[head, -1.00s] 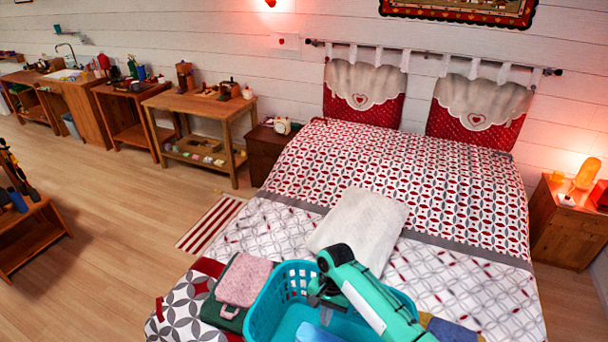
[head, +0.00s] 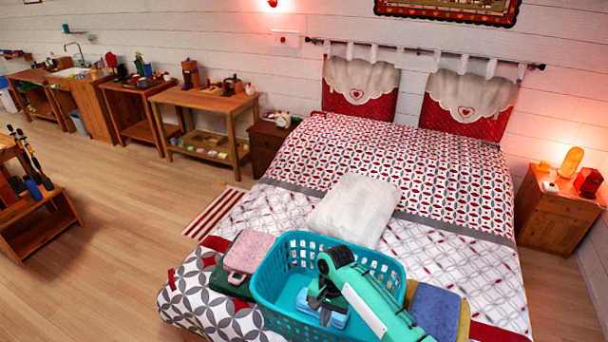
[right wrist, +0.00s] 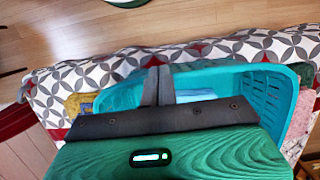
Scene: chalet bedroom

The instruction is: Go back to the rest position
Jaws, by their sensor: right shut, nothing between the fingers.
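My right gripper (head: 322,299) is over the turquoise basket (head: 270,296) on the bed, at the end of my teal arm. In the right wrist view its two dark fingers (right wrist: 156,85) are pressed together with nothing between them. A light blue folded cloth (head: 334,318) lies in the basket below the gripper; it shows partly in the right wrist view (right wrist: 194,95). My left gripper is not in view.
The bed (head: 470,268) fills the middle. Beside the basket lie a pink folded cloth (head: 249,251), a blue one (head: 436,310) and a white one (head: 353,210). A nightstand (head: 553,217) stands right. Wooden tables line the left wall; the floor (head: 120,240) between is clear.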

